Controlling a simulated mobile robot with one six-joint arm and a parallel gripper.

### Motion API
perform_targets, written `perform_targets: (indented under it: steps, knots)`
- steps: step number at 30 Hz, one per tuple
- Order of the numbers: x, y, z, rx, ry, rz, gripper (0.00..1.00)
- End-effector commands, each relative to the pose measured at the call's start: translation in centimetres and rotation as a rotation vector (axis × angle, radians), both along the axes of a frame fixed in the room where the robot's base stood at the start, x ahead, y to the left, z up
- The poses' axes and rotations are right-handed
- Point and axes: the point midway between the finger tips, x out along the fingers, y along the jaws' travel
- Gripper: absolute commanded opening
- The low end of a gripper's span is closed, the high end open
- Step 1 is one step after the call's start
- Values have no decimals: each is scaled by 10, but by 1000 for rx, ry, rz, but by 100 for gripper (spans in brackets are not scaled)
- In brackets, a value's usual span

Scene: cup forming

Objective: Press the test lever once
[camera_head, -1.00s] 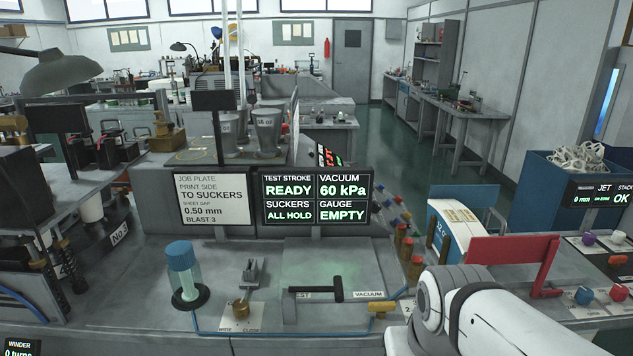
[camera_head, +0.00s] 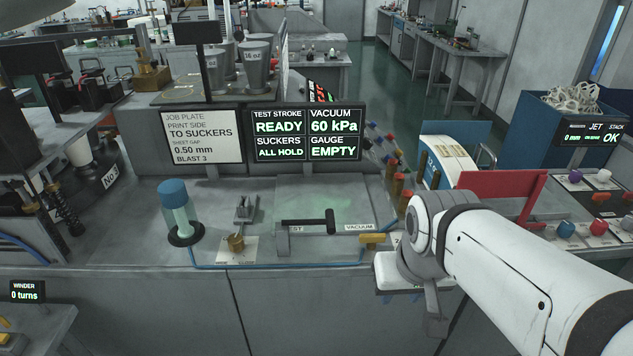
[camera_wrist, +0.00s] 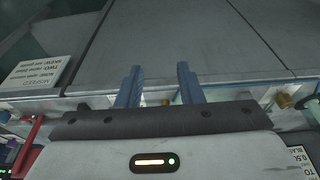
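The test lever (camera_head: 310,222) is a black bar with a thick cross-piece at its right end. It lies over the pale panel on the bench, with a partly covered TEST label beneath it and a VACUUM label to its right. My gripper (camera_head: 436,325) hangs beyond the bench's front edge, right of and below the lever, clear of it. In the wrist view my gripper (camera_wrist: 159,85) shows two blue-grey fingers spread apart with nothing between them. I cannot make out the lever in the wrist view. The display (camera_head: 307,134) reads TEST STROKE READY and GAUGE EMPTY.
A yellow-brass handle (camera_head: 372,240) sits right of the lever, near my arm. A blue-capped clear cylinder (camera_head: 177,210) and a small brass-knobbed lever (camera_head: 236,242) stand to the left. A red bar (camera_head: 503,190) lies behind my arm. Free space lies before the bench front.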

Motion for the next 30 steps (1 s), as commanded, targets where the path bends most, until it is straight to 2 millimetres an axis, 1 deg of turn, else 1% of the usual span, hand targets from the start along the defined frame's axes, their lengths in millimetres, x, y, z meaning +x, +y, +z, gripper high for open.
perform_targets:
  steps: [12,17,20,23,24,30]
  knots:
    - [0,0,0,0,0,0,34]
    - [5,1,5,12,5,-30,21]
    - [17,4,18,43,20,-116,12]
    - [38,9,37,93,46,-259,4]
    - [48,11,46,116,60,-330,1]
    - [100,25,86,224,139,-705,0]
